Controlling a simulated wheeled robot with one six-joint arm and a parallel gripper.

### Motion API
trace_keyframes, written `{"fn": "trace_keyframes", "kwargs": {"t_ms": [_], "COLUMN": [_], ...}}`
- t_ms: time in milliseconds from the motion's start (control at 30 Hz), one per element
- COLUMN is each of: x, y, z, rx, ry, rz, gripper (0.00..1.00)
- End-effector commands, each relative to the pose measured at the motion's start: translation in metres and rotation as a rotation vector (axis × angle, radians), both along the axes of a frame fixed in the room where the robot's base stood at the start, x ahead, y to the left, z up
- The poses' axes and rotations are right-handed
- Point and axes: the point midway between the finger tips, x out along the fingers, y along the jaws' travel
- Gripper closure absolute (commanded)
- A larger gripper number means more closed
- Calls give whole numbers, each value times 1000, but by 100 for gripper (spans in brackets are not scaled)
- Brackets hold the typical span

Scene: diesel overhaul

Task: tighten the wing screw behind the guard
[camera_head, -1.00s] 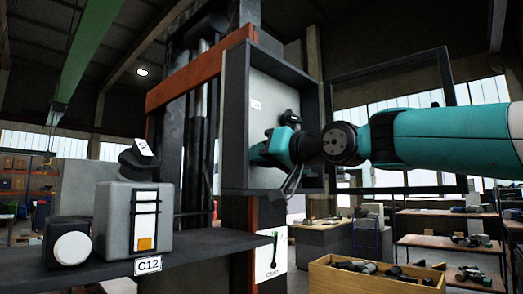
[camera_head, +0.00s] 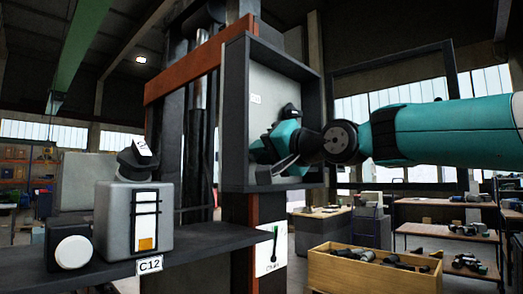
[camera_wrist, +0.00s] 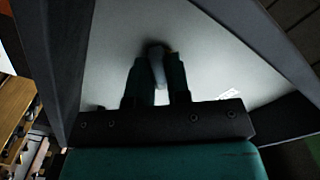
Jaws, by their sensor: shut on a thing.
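My gripper (camera_head: 262,150) reaches into an open dark-framed box (camera_head: 236,120) on the column, close to its pale back panel. In the wrist view both fingers (camera_wrist: 158,68) are closed around a small grey piece (camera_wrist: 157,64), which looks like the wing screw against the panel. Its shape is blurred and partly hidden between the fingers. In the head view my gripper hides the screw. An open dark rectangular frame (camera_head: 450,85), perhaps the guard, stands out to the right of the box, behind my arm.
The box's side walls and lower edge lie close around my gripper. A shelf (camera_head: 210,246) labelled C12 at lower left bears a grey device (camera_head: 118,215). A wooden crate of parts (camera_head: 345,275) stands at lower right, with workbenches beyond.

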Motion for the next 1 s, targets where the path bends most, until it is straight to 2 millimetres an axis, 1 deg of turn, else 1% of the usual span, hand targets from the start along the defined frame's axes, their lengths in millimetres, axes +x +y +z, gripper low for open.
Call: {"fn": "trace_keyframes", "kwargs": {"t_ms": [67, 300, 400, 667, 767, 867, 900, 967, 1000], "x": [0, 0, 0, 0, 0, 1, 1, 1, 1], "y": [0, 0, 0, 0, 0, 1, 1, 1, 1], "z": [2, 3, 1, 1, 4, 5, 2, 0, 0], "rx": [27, 231, 264, 272, 326, 424, 437, 433, 433], "ry": [35, 296, 339, 346, 419, 545, 560, 555, 554], "rz": [0, 0, 0, 0, 0, -1, 0, 0, 0], "gripper": [100, 100, 100, 100, 100, 100, 78, 64, 55]}}
